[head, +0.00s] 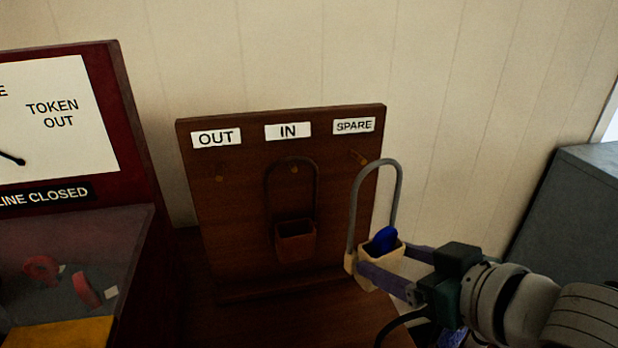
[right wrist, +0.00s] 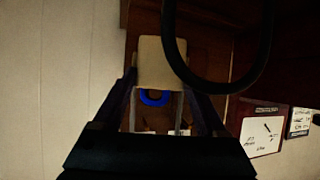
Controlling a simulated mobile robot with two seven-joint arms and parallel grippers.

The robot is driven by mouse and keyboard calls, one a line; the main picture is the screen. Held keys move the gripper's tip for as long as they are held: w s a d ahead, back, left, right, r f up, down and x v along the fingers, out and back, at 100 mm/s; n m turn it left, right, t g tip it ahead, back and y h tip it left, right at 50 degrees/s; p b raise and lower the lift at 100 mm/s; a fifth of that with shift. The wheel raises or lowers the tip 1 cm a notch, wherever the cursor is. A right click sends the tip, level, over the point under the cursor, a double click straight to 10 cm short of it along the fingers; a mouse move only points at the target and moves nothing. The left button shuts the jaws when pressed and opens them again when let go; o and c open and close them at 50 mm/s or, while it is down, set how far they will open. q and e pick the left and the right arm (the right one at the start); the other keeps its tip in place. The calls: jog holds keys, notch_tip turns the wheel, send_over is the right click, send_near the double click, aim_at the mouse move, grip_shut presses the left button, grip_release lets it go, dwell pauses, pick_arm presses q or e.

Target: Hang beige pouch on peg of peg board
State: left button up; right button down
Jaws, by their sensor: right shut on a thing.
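The beige pouch (head: 384,255) has a tall grey hoop (head: 397,195) and a blue item (head: 383,240) inside it. My right gripper (head: 386,264) is shut on the pouch and holds it upright before the right side of the peg board (head: 240,255). The hoop's top is just right of and slightly below the SPARE peg (head: 359,157); I cannot tell the depth gap. My left gripper is not in view.
A brown pouch (head: 295,241) hangs by its hoop under the IN label (head: 288,131). The OUT peg (head: 219,171) is empty. A red token cabinet (head: 130,130) stands at left, and a grey cabinet (head: 575,205) at right. A pale panelled wall lies behind.

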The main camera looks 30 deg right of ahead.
jog(key=w+d+f+b, duration=0.1)
jog(key=w+b, duration=0.2)
jog(key=w, duration=0.3)
jog(key=shift+w+d+f+b, duration=0.2)
jog(key=shift+w+d+b, duration=0.05)
jog(key=shift+w+b, duration=0.1)
dwell(0.5)
dwell(0.4)
grip_release()
jog(key=shift+s+f, duration=0.1)
jog(key=p+v, duration=0.1)
jog(key=v, duration=0.8)
jog(key=shift+s+p, duration=0.1)
jog(key=shift+p, duration=0.25)
jog(key=shift+s+r, duration=0.3)
